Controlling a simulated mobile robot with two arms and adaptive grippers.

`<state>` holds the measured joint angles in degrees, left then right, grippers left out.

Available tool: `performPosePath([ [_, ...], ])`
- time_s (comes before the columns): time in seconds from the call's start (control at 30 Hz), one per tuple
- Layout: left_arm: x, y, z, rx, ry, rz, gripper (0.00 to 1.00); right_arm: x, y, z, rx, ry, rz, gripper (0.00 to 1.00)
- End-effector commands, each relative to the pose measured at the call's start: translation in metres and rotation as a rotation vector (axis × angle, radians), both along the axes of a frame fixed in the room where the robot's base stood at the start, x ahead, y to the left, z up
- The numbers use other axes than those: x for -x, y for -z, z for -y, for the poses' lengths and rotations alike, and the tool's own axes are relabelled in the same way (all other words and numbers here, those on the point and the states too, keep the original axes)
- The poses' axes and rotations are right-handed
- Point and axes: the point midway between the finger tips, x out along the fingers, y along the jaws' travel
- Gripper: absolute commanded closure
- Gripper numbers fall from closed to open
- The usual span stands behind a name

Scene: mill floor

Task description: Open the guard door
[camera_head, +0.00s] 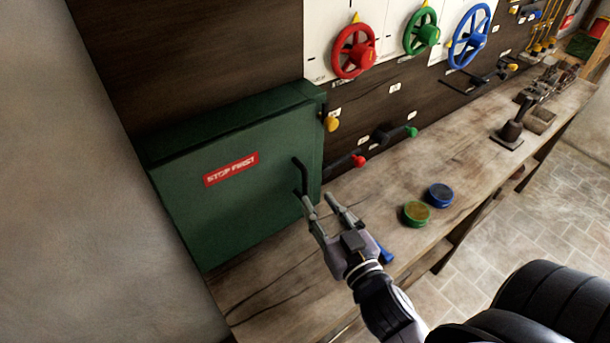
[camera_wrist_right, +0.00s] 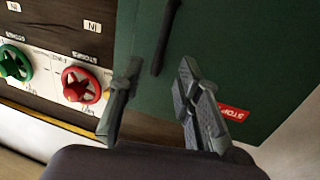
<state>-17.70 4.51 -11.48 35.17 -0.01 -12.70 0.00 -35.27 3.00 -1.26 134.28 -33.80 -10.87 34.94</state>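The guard door (camera_head: 235,195) is the green front of a green box on the bench at the left, with a red "STOP FIRST" label (camera_head: 231,169). It looks shut. Its dark bar handle (camera_head: 301,176) is near the door's right edge. My right gripper (camera_head: 320,201) is open, with its fingertips close to the lower end of the handle. In the right wrist view, the handle (camera_wrist_right: 165,40) stands beyond and between the two spread fingers (camera_wrist_right: 160,85); I cannot tell whether either touches it. My left gripper is not in view.
Red (camera_head: 354,51), green (camera_head: 421,31) and blue (camera_head: 469,36) wheels are on the wall. Levers with red (camera_head: 358,160) and green (camera_head: 411,132) knobs stick out right of the box. A green tin (camera_head: 416,214) and a blue tin (camera_head: 439,195) stand on the wooden bench (camera_head: 470,165).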

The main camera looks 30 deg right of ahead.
Motion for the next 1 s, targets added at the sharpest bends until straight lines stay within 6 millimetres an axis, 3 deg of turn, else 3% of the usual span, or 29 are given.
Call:
performPosePath([
  [0.17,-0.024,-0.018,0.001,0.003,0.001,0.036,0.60,-0.038,-0.004,0.002,0.002,0.000,0.002,0.69],
  [0.4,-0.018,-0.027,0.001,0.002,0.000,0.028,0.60,-0.070,-0.001,0.004,0.001,0.000,-0.001,0.69],
  [0.83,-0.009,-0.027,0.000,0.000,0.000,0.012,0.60,-0.079,0.001,0.005,0.001,0.000,-0.001,0.69],
  [1.0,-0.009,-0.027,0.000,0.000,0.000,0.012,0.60,-0.078,0.001,0.005,0.001,0.000,-0.001,0.81],
])
